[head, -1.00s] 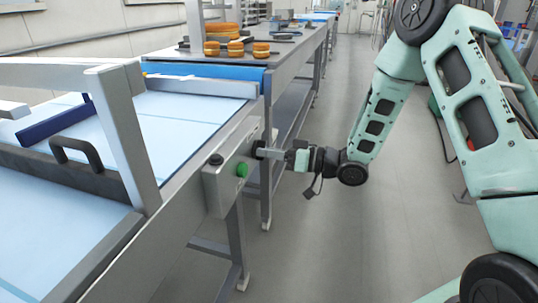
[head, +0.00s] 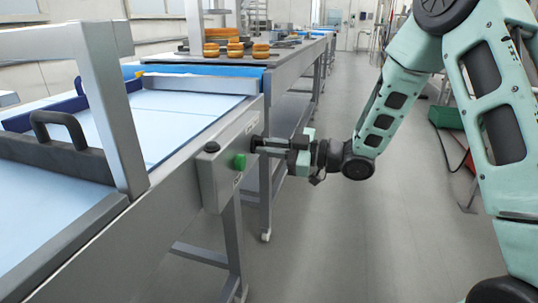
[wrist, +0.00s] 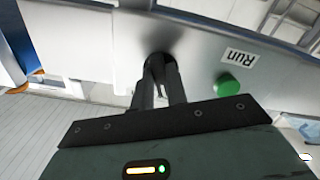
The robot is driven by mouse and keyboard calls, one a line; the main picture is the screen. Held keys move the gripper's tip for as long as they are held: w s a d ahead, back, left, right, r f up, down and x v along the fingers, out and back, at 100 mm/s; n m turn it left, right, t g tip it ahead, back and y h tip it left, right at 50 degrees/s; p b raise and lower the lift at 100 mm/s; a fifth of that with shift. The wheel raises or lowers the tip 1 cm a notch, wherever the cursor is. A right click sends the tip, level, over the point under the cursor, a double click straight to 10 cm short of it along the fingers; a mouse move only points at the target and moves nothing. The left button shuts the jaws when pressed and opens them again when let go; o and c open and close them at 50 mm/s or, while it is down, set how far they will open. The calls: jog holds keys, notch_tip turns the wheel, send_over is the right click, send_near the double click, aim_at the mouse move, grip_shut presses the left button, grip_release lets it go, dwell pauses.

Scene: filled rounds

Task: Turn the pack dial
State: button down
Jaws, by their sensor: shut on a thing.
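The dial (head: 255,142) is a small dark knob on the front of a grey control box (head: 212,180) on the conveyor's side. It is mostly hidden by my fingers in both views. My gripper (head: 263,146) reaches it from the right, roughly level, with its fingers closed around it. In the wrist view, my gripper (wrist: 160,75) shows its two dark fingers meeting at the dial (wrist: 158,59). The dial's pointer and any markings are not readable.
A green button (head: 239,161) sits beside the dial; it also shows in the wrist view (wrist: 228,85) near a "Run" label (wrist: 239,56). Layered rounds (head: 234,50) stand on the bench behind.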

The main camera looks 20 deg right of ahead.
jog(key=shift+n+b, duration=0.35)
jog(key=shift+n, duration=0.25)
jog(key=c, duration=1.4)
grip_release()
jog(key=shift+d, duration=0.1)
jog(key=p+v, duration=0.1)
jog(key=v, duration=1.6)
jog(key=shift+s+p, duration=0.15)
jog(key=shift+p, duration=0.15)
